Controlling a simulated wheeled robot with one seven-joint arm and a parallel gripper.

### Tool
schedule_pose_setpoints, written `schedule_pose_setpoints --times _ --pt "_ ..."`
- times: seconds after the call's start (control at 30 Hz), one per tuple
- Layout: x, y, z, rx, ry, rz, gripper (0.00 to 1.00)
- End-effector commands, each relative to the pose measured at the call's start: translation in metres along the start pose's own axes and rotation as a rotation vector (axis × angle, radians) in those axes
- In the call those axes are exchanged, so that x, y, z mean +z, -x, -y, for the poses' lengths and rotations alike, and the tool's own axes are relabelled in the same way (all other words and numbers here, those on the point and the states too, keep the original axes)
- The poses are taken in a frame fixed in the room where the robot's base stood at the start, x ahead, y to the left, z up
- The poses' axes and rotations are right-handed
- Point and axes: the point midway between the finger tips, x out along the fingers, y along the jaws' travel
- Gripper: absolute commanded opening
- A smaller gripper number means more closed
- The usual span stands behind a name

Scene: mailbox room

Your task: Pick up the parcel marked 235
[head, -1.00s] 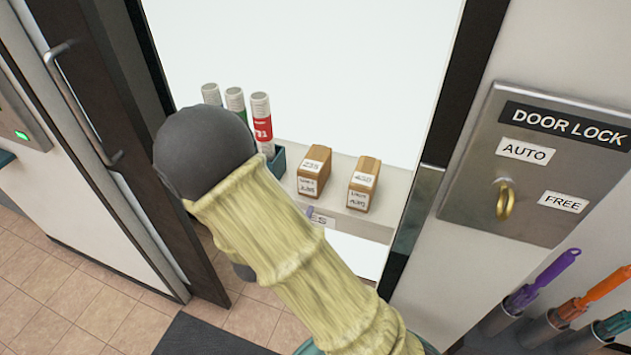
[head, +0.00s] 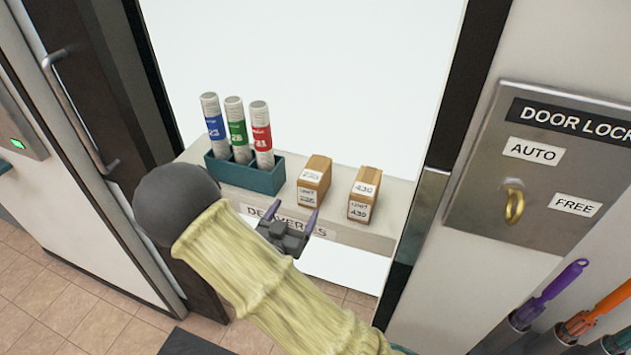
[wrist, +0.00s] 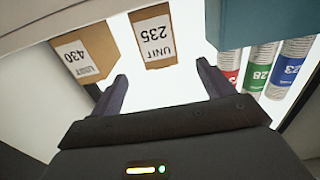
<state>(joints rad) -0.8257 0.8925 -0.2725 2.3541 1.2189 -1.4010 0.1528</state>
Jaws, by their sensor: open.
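The parcel marked 235 (head: 313,184) is a small brown box with white labels, standing on the deliveries shelf. In the wrist view the parcel (wrist: 153,38) shows its label "UNIT 235" upside down, ahead of and between my fingers. A similar parcel marked 430 (head: 364,195) stands to its right; it also shows in the wrist view (wrist: 85,55). My gripper (head: 291,222) is open and empty, in front of the shelf edge, just short of the 235 parcel. In the wrist view my gripper's fingers (wrist: 162,88) are spread apart, touching nothing visible.
A teal holder (head: 245,175) with three tubes, blue, green and red, stands left of the parcels. The shelf (head: 400,200) is bounded at right by a dark frame (head: 440,150). A door lock panel (head: 540,170) is further right, above several coloured-handled tools.

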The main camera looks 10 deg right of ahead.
Motion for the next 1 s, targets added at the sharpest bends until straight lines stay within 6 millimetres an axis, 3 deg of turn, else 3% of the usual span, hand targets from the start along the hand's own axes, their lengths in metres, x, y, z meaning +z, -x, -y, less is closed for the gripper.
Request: schedule_pose_setpoints --times 0.4,0.83,1.0 --pt "0.0 -0.071 -0.001 0.003 0.0 0.0 0.8" --pt "0.0 -0.079 -0.001 0.002 0.001 0.0 0.8" --pt "-0.003 -0.096 -0.002 0.003 0.0 -0.001 0.8"
